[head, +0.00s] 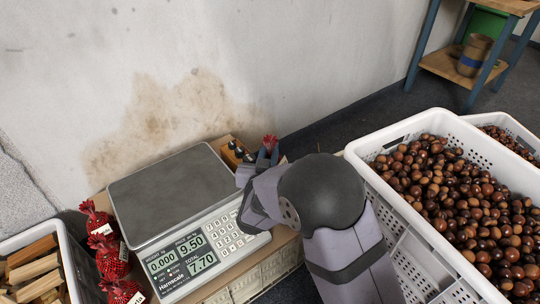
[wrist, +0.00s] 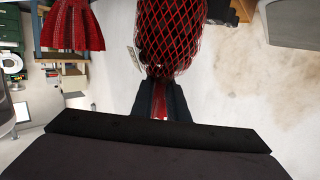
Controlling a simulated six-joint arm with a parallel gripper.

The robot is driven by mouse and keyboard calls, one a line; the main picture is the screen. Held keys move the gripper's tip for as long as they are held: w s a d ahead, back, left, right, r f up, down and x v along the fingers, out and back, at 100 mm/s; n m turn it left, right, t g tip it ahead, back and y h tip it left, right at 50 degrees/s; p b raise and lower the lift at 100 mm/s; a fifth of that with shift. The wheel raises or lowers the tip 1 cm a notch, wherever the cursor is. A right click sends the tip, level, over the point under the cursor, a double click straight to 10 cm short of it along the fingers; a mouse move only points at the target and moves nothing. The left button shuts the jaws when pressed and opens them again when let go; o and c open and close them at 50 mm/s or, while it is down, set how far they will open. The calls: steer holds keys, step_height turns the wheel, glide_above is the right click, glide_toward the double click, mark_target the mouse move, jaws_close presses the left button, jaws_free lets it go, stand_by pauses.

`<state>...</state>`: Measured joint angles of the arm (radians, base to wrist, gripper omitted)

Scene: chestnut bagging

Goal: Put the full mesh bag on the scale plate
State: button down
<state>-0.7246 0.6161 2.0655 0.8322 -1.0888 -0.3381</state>
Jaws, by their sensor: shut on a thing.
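My gripper (head: 268,158) is to the right of the scale plate (head: 175,190), beyond the scale's keypad. In the wrist view, my gripper (wrist: 162,100) is shut on the gathered neck of a red mesh bag (wrist: 172,38). Dark contents show through the netting. In the head view only a small red tuft of the bag (head: 270,142) shows above the fingers; the rest is hidden behind my gripper and arm. The grey scale plate is bare. The scale's display (head: 180,262) shows 0.000, 9.50 and 7.70.
Several red bags (head: 110,262) stand left of the scale, beside a white crate of wood pieces (head: 66,262). A wooden block with dark knobs (head: 232,150) is behind the scale. A white crate of chestnuts (head: 362,150) fills the right. A wall rises behind.

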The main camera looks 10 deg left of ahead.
steer(key=shift+r, duration=0.8)
steer(key=shift+a, duration=0.1)
